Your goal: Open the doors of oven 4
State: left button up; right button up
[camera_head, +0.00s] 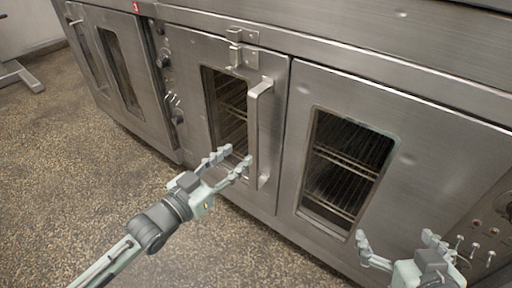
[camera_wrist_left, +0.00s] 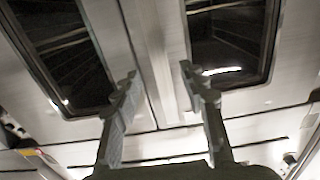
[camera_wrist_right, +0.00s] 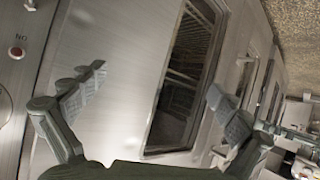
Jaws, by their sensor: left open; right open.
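A steel oven has a left door (camera_head: 276,75) and a right door (camera_head: 400,170), both shut in the head view, each with a dark window onto racks. A vertical bar handle (camera_head: 260,130) stands on the left door, with a latch (camera_head: 236,48) above. No number for this oven is readable. My left gripper (camera_head: 235,157) is open and empty, in front of the left door's lower part, left of the handle's lower end. Both windows show beyond its fingers in the left wrist view. My right gripper (camera_head: 397,240) is open and empty before the right door's lower part.
Another oven section (camera_head: 120,75) with a handled door stands at the left, with a red label (camera_head: 136,8) above it. Control knobs (camera_head: 177,115) sit between the sections, and more controls (camera_head: 475,248) are at the lower right.

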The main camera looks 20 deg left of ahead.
aim_at(252, 141)
pick_arm(q)
jog(key=x, duration=0.7)
jog(key=shift+w+d+r, duration=0.15)
jog(key=shift+w+r, duration=0.15)
jog(key=shift+r, duration=0.05)
pick_arm(e)
jog(key=a+r, duration=0.1)
jog(key=w+a+r+t+y, duration=0.1)
jog(key=shift+r+t, duration=0.3)
jog(key=shift+r, duration=0.1)
pick_arm(q)
jog(key=shift+c, duration=0.3)
grip_shut()
